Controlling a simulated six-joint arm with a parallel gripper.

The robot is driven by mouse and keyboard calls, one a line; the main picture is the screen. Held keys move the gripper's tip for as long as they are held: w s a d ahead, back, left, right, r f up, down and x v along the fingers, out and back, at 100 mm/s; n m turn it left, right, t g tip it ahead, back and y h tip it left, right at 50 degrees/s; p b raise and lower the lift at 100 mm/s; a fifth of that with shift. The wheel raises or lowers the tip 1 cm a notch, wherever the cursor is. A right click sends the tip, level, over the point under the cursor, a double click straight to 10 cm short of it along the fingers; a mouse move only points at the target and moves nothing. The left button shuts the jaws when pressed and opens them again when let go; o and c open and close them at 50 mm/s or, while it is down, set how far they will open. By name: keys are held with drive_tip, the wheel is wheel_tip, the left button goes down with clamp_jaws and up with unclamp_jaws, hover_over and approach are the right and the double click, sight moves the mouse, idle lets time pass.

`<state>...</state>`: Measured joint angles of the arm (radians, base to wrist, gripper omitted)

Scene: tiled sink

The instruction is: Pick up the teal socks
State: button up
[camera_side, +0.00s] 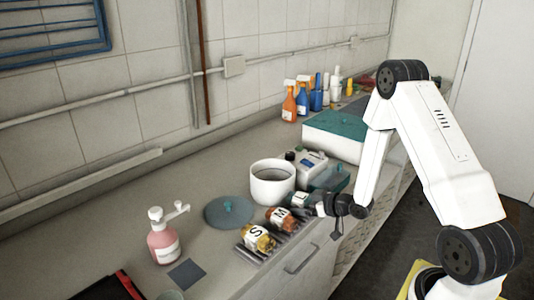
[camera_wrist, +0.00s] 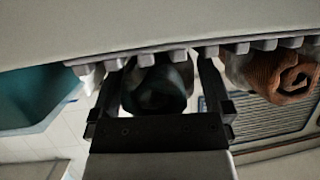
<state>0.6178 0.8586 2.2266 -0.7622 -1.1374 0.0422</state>
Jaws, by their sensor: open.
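The teal socks (camera_wrist: 160,88) are a dark rolled bundle that lies between my two fingers in the wrist view. My gripper (camera_wrist: 161,68) is open, with one finger on each side of the roll. I cannot tell whether either finger touches it. In the side view my gripper (camera_side: 314,203) is low at the right end of a row of labelled rolls. The teal socks show there only partly (camera_side: 299,200), beside the fingers. An orange-brown roll marked M (camera_side: 281,217) lies next to them and also shows at right in the wrist view (camera_wrist: 275,78).
A yellow roll marked S (camera_side: 258,240) lies farther left on the ribbed rack. A white pot (camera_side: 272,184) and a teal lid (camera_side: 228,212) stand behind the row. A teal-topped box (camera_side: 336,130) is farther back. A pink pump bottle (camera_side: 163,240) stands at left.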

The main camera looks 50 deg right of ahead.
sight(305, 197)
idle(0.4)
drive_tip(key=c, duration=1)
drive_tip(key=shift+r, duration=0.2)
drive_tip(key=shift+r, duration=4.8)
